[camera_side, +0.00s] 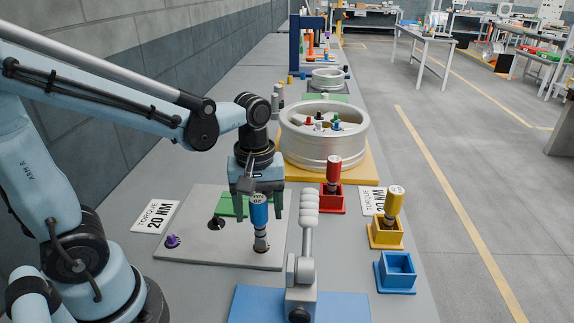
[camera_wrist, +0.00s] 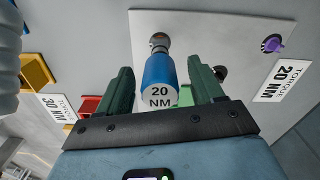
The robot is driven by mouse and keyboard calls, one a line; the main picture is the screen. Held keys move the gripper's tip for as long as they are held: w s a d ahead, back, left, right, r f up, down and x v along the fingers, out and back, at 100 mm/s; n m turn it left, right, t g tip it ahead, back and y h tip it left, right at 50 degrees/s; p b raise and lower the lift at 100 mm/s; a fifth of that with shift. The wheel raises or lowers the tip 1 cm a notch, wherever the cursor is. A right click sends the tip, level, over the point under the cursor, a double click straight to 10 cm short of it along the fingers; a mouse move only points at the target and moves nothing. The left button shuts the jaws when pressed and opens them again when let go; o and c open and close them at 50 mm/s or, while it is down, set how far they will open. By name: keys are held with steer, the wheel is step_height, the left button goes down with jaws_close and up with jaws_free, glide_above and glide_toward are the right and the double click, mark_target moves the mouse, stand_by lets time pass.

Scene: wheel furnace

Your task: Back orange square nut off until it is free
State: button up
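A blue torque driver marked 20 NM (camera_side: 259,212) stands upright with its metal socket end down on the grey plate (camera_side: 190,245). The driver also shows in the wrist view (camera_wrist: 159,72), its cap toward the camera. My gripper (camera_side: 262,208) is over the plate with its dark green fingers on either side of the driver. In the wrist view, the gripper (camera_wrist: 160,66) shows gaps between both fingers and the driver, so it is open. I cannot make out an orange square nut; whatever is under the socket is hidden.
An empty blue holder (camera_side: 397,280) is at the right. Yellow (camera_side: 395,205) and red (camera_side: 333,172) drivers stand in their holders. A grey jointed stand (camera_side: 303,270) on a blue base is close in front. A wheel (camera_side: 325,150) is behind. A purple knob (camera_side: 172,241) is on the plate.

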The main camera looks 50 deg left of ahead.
step_height(320, 180, up, 12)
stand_by(0.9)
stand_by(0.3)
step_height(320, 180, down, 12)
steer(key=shift+f, duration=0.1)
steer(key=shift+m, duration=0.4)
stand_by(0.3)
stand_by(0.5)
